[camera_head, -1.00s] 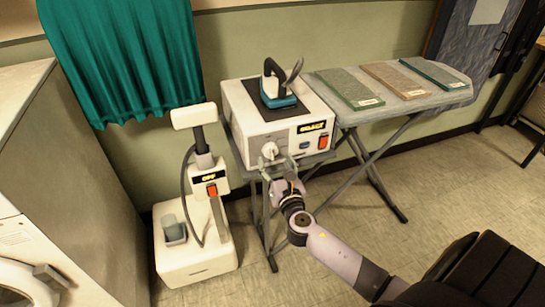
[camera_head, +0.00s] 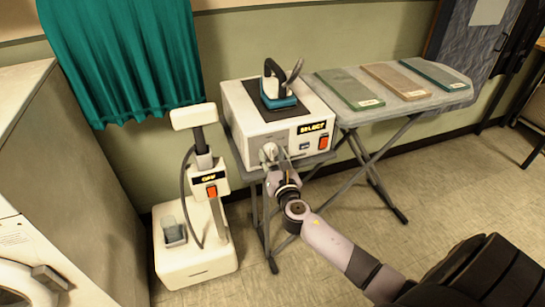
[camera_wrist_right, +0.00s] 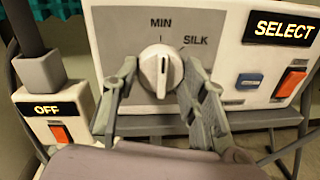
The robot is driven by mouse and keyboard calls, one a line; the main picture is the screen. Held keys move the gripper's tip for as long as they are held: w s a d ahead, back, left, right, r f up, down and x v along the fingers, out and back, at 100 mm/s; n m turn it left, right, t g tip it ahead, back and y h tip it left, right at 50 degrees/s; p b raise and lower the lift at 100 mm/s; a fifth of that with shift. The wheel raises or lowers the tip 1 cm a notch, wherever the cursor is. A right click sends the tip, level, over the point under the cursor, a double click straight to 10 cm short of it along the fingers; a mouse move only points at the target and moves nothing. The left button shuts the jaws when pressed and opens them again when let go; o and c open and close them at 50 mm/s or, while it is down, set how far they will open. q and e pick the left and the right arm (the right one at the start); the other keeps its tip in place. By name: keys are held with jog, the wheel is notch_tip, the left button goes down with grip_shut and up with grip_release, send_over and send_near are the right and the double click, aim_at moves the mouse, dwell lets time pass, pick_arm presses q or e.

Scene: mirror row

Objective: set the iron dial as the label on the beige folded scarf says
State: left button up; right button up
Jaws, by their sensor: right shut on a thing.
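The iron dial (camera_wrist_right: 160,70) is a round white knob on the front of the white iron station (camera_head: 245,120). Its pointer mark points up, about at MIN, with SILK marked to the right. My right gripper (camera_head: 272,158) is at the dial, with one finger on each side of it, shut on it; the fingers also show in the wrist view (camera_wrist_right: 162,75). The beige folded scarf (camera_head: 395,77) lies between two green ones on the ironing board. Its white label is too small to read. My left gripper is not in view.
The station's display (camera_head: 313,128) reads SELECT, beside a blue button (camera_wrist_right: 249,81) and a red switch (camera_wrist_right: 289,84). An iron (camera_head: 277,88) stands on top. A white steamer (camera_head: 195,265) showing OFF stands left of the station. The ironing board (camera_head: 440,97) is at right.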

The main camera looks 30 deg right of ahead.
jog(key=c, duration=0.5)
jog(key=shift+c, duration=0.2)
jog(key=m, duration=0.9)
jog(key=shift+r+g+y+p, duration=0.15)
jog(key=shift+g+y+p, duration=0.15)
jog(key=shift+g+p, duration=0.1)
jog(key=m, duration=0.4)
jog(key=shift+y+p, duration=0.3)
jog(key=shift+p, duration=0.1)
jog(key=m+p, duration=0.1)
jog(key=m, duration=0.4)
jog(key=shift+d+y, duration=0.1)
jog(key=shift+y, duration=0.2)
jog(key=shift+m, duration=0.4)
